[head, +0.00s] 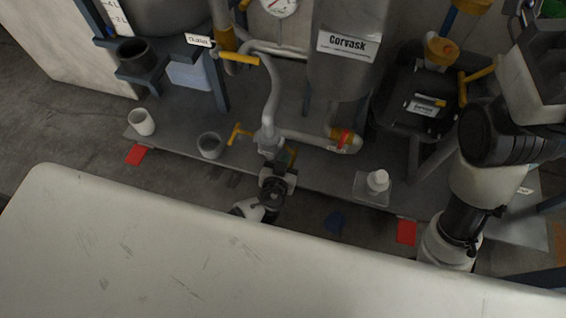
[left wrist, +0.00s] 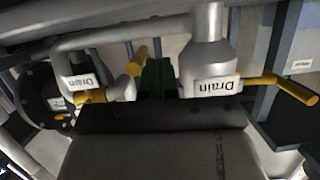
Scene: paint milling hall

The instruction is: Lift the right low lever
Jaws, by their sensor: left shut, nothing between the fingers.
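Two low yellow levers stand near the foot of the grey pipe: a left one (head: 238,133) and a right one (head: 291,157), partly hidden by my gripper. My left gripper (head: 277,168) is at the pipe's lower end, close beside the right one; contact cannot be told. In the left wrist view its shut, empty dark fingers (left wrist: 158,76) lie between two pipe ends labelled "Drain". One yellow handle (left wrist: 137,62) is just left of the fingers and another (left wrist: 281,87) sticks out to the right. My right arm is at the right of the head view, its gripper out of sight.
A grey "Corvask" tank (head: 345,65) stands behind the pipe. A red-orange fitting (head: 342,138) ends the pipe's right branch. A white cup (head: 141,122), a grey cup (head: 210,145) and a white bottle (head: 377,181) stand on the plinth. A dark motor (head: 415,100) is at right.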

